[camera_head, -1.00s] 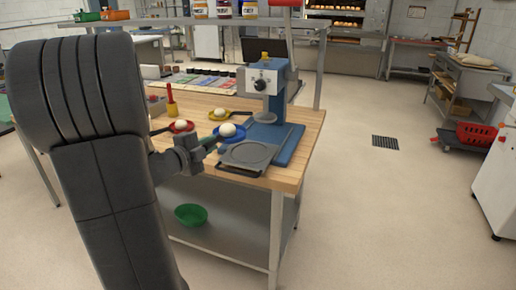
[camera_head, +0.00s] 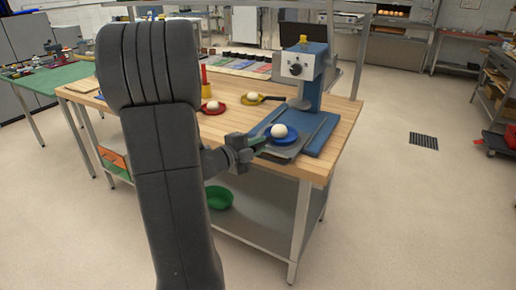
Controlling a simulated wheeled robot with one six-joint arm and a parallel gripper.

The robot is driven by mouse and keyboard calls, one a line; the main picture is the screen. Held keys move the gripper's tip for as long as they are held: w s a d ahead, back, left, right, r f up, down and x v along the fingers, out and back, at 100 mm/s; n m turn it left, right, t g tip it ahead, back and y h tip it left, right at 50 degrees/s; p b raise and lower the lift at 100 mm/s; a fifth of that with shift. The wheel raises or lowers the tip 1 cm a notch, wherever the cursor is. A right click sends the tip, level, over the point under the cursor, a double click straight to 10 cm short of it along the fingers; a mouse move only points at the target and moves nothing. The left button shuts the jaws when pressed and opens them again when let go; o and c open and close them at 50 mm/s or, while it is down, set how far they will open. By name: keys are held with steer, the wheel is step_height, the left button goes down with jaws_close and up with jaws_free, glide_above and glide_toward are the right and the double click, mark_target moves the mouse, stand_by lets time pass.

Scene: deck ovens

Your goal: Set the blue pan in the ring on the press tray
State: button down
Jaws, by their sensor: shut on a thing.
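My gripper (camera_head: 251,146) is shut on the handle of the blue pan (camera_head: 287,140), which carries a pale dough ball (camera_head: 279,131). The pan looks level and is over the grey press tray (camera_head: 290,153). The pan hides most of the tray's ring, and I cannot tell whether it touches the tray or hovers just above it. The tray is at the front of the blue press (camera_head: 311,85), before its column and under or near its round press head (camera_head: 299,103).
A red pan (camera_head: 220,109) and a yellow pan (camera_head: 254,102), each with a dough ball, lie on the wooden table (camera_head: 331,148) behind my gripper. A red upright tool (camera_head: 204,75) stands near them. A green bowl (camera_head: 219,198) sits on the lower shelf.

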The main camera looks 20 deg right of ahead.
steer(key=shift+f, duration=0.15)
steer(key=c, duration=1.8)
jaws_free()
steer(key=shift+f, duration=0.15)
steer(key=o, duration=0.5)
steer(key=shift+r, duration=0.35)
steer(key=v, duration=1.2)
steer(key=shift+f, duration=0.1)
